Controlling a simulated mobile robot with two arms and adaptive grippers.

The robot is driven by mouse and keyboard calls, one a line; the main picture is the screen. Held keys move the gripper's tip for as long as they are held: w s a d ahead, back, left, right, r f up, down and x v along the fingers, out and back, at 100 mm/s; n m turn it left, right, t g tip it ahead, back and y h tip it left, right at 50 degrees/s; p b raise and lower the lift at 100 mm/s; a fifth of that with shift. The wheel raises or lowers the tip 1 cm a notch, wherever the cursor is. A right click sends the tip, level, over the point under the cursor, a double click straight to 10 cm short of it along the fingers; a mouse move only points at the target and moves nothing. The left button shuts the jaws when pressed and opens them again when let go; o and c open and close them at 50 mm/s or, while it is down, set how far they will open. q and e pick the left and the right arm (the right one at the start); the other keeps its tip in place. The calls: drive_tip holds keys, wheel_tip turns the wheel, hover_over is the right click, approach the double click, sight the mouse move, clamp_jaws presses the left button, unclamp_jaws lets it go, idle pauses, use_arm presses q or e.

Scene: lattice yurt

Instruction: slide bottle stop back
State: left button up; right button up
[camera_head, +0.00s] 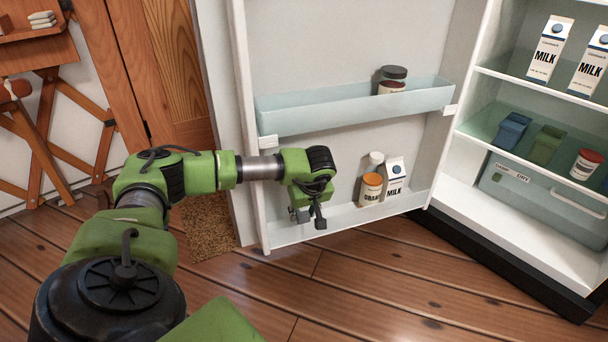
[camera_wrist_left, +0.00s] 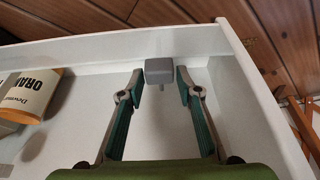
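The bottle stop (camera_wrist_left: 159,70) is a small grey block with a short peg. In the left wrist view it sits at the rail of the lower door bin (camera_head: 345,212), between my left fingertips, with a gap on each side. My left gripper (camera_wrist_left: 159,82) is open and points at it, its two fingers spread to either side. In the head view my left gripper (camera_head: 307,217) is over the left part of the lower door bin; I cannot clearly tell the stop from the fingers there. My right gripper is not in view.
An orange-labelled bottle (camera_head: 371,189) and a milk carton (camera_head: 394,178) stand in the lower bin, right of my gripper. An upper door bin (camera_head: 350,106) holds a dark-lidded jar (camera_head: 392,80). Fridge shelves (camera_head: 545,85) are at right. The floor in front is clear.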

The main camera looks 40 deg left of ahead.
use_arm(q)
drive_tip(key=shift+r, duration=0.1)
drive_tip(key=v, duration=1.1)
drive_tip(key=shift+d+r, duration=0.2)
drive_tip(key=shift+r, duration=0.15)
drive_tip(key=shift+s, duration=0.1)
